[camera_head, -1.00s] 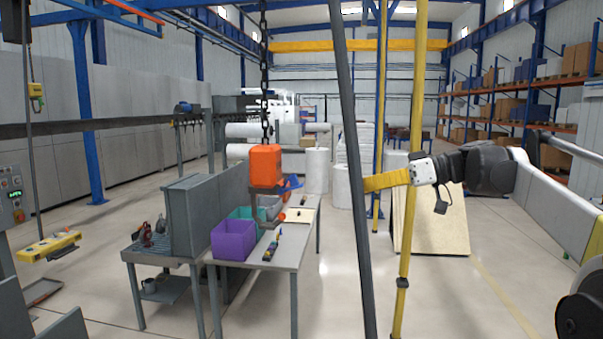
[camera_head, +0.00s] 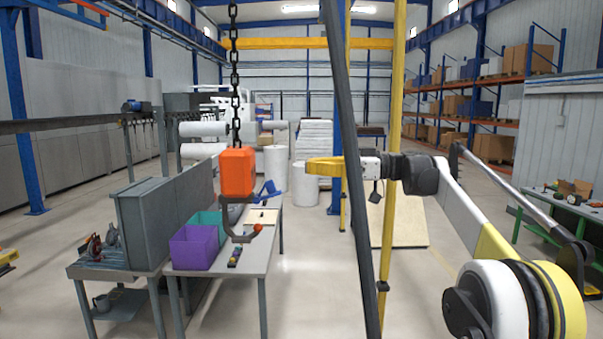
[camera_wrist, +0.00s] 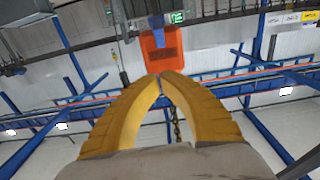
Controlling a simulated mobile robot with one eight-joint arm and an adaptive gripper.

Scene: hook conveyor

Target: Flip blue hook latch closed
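The hook hangs from a black chain (camera_head: 235,90) and has an orange block (camera_head: 238,172) on top. Its grey curved hook (camera_head: 229,222) below ends in a red tip. The blue latch (camera_head: 268,190) sticks out to the right of the hook, up and away from the tip, so it stands open. My gripper (camera_head: 310,166), with yellow fingers, is to the right of the hook and apart from it in the picture. In the wrist view my fingertips (camera_wrist: 172,76) meet with nothing seen between them. The orange block (camera_wrist: 162,52) shows beyond them.
A grey table (camera_head: 245,262) with a purple bin (camera_head: 193,248) and a teal bin (camera_head: 208,220) stands below the hook. A dark slanted pole (camera_head: 352,180) and a yellow pole (camera_head: 390,170) stand near my arm. Floor in front is clear.

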